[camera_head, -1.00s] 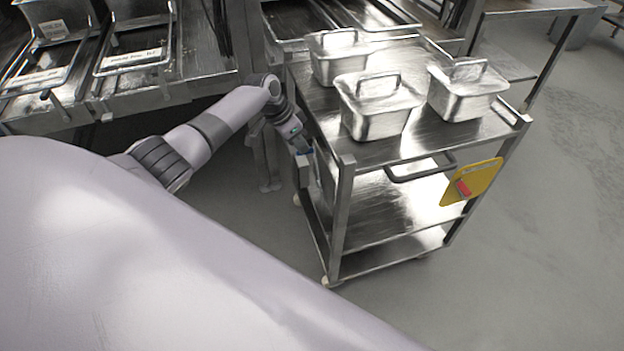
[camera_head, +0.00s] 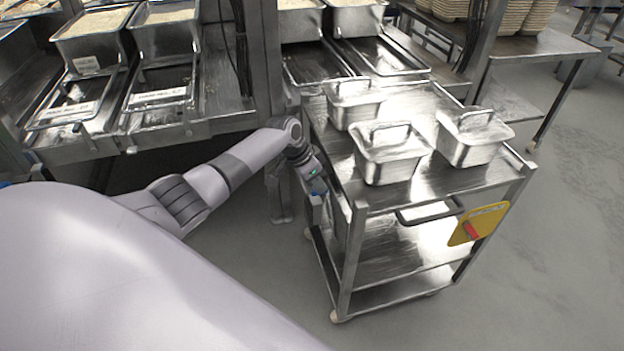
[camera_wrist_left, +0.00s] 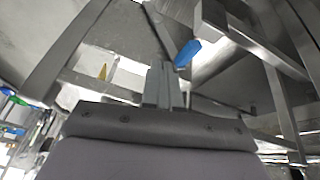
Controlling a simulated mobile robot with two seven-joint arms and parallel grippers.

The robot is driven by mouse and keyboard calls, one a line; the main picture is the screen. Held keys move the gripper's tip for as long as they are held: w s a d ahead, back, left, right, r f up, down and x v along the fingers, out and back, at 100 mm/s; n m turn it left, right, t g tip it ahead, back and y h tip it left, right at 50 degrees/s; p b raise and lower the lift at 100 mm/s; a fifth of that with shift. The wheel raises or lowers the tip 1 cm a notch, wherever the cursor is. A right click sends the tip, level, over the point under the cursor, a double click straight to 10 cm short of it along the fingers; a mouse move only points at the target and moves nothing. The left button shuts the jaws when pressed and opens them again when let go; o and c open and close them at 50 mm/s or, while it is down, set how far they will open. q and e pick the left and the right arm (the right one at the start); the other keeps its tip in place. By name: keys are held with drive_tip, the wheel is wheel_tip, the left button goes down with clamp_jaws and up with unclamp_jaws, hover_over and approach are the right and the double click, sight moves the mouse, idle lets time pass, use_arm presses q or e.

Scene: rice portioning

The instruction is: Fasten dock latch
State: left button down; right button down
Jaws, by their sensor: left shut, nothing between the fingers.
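The steel cart (camera_head: 440,181) stands against the end of the counter. A blue-tipped part, which may be the dock latch, shows in the left wrist view (camera_wrist_left: 187,53) beside a steel bar. My left gripper (camera_wrist_left: 165,72) is shut and empty, its fingertips just left of and below the blue tip; I cannot tell whether they touch it. In the head view the left gripper (camera_head: 316,187) is low at the cart's left side, near its front left post, with its fingers mostly hidden. My right gripper is not in view.
Several lidded steel pans (camera_head: 390,160) sit on the cart's top. A yellow plate (camera_head: 478,224) with a red part hangs at its front right. The counter (camera_head: 190,130) with food pans is at the back left. Grey floor (camera_head: 540,270) is clear at right.

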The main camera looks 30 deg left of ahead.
use_arm(q)
drive_tip(key=a+r, duration=0.5)
drive_tip(key=r, duration=0.3)
drive_tip(key=shift+s+r, duration=0.2)
drive_tip(key=shift+s, duration=0.2)
drive_tip(key=s+d+f+t, duration=0.3)
drive_tip(key=s+d+f, duration=0.85)
drive_tip(key=f, duration=0.45)
drive_tip(key=s+d+r+n+t+p, duration=0.1)
drive_tip(key=s+d+r+t, duration=0.1)
drive_tip(key=s, duration=0.6)
drive_tip(key=s+d+r+n+t, duration=0.2)
drive_tip(key=s+d, duration=0.3)
drive_tip(key=s, duration=0.3)
drive_tip(key=shift+d+y+p, duration=0.3)
drive_tip(key=shift+y+p, duration=0.05)
drive_tip(key=shift+y, duration=0.05)
drive_tip(key=shift+f, duration=0.1)
